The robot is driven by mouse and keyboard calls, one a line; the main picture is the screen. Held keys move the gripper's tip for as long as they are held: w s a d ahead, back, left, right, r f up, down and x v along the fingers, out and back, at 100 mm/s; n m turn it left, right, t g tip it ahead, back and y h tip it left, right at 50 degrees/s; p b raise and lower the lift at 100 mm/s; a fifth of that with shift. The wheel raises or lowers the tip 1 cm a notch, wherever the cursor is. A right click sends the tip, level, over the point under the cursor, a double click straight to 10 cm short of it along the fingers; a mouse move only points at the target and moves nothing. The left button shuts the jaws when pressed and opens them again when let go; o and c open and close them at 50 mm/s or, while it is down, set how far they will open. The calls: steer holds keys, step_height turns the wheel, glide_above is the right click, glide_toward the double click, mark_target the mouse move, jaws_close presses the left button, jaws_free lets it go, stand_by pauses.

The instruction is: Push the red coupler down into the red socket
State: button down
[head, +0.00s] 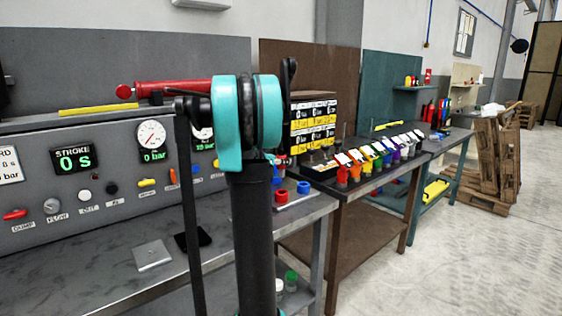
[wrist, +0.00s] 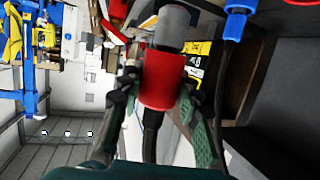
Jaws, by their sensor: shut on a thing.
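In the wrist view my gripper (wrist: 160,100) is shut on the red coupler (wrist: 162,80), with one finger on each side of its red sleeve. A grey metal cylinder (wrist: 173,28) extends from the sleeve's far end, and a dark hose (wrist: 150,140) from its near end. I cannot tell whether the coupler touches the socket. In the head view a red ring-shaped fitting (head: 280,196), apparently the red socket, stands on a plate at the bench's right end, beside a blue one (head: 303,187). My arm hides most of the gripper there.
A blue coupler (wrist: 240,8) with a dark hose shows close by in the wrist view. The gauge panel (head: 110,180) stands behind the bench (head: 100,275). A metal plate (head: 153,255) lies on the bench. A rack of coloured bins (head: 375,160) stands farther right.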

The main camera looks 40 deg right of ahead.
steer(key=shift+f, duration=2.75)
steer(key=shift+f, duration=2.55)
steer(key=c, duration=1)
jaws_free()
steer(key=v, duration=1.2)
steer(key=shift+s, duration=0.1)
